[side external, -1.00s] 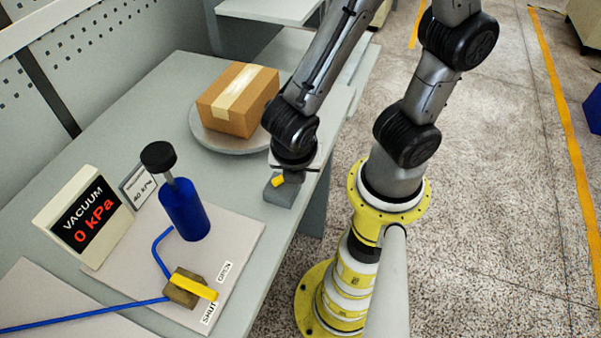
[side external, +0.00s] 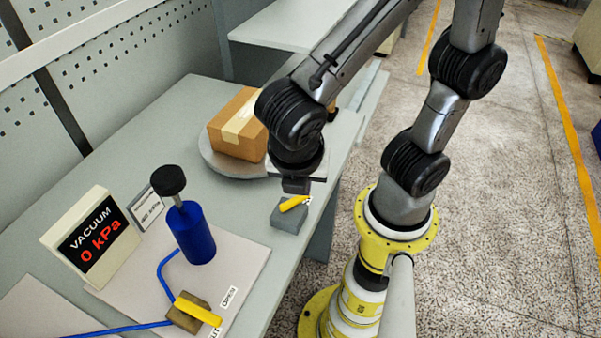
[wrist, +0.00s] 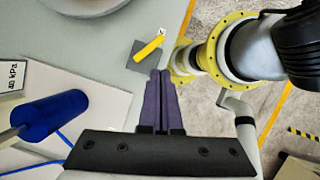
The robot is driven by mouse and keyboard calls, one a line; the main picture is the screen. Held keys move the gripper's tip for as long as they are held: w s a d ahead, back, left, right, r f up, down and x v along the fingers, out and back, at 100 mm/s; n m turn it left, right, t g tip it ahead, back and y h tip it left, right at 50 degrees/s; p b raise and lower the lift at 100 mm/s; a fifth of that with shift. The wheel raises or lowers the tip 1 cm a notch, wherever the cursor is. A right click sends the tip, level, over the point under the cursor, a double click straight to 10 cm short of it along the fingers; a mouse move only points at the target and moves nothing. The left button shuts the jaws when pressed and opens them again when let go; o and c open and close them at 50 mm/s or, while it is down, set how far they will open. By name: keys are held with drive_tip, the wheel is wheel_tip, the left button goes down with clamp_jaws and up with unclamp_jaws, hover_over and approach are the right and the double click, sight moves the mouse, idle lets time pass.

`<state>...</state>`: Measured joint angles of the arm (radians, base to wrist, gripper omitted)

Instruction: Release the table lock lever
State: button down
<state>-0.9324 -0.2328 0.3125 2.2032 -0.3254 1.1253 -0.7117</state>
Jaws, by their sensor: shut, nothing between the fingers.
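The table lock lever (side external: 294,203) is a short yellow bar on a grey block (side external: 289,220) at the table's right edge, in front of the turntable. In the wrist view the lever (wrist: 149,48) lies at a slant, with a small white label by its far end, and the block (wrist: 133,61) shows beneath it. My gripper (side external: 296,187) is above the lever in the side view, apart from it. In the wrist view my gripper's purple fingers (wrist: 160,74) are together and empty, just short of the lever.
A cardboard box (side external: 238,125) rests on the round turntable (side external: 207,155). A blue vacuum cylinder (side external: 190,235), a yellow valve handle (side external: 198,311) and a display reading 0 kPa (side external: 95,240) stand to the left. The table between is clear.

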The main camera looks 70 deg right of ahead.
drive_tip(key=v, duration=0.5)
drive_tip(key=shift+w+d, duration=0.1)
idle(0.3)
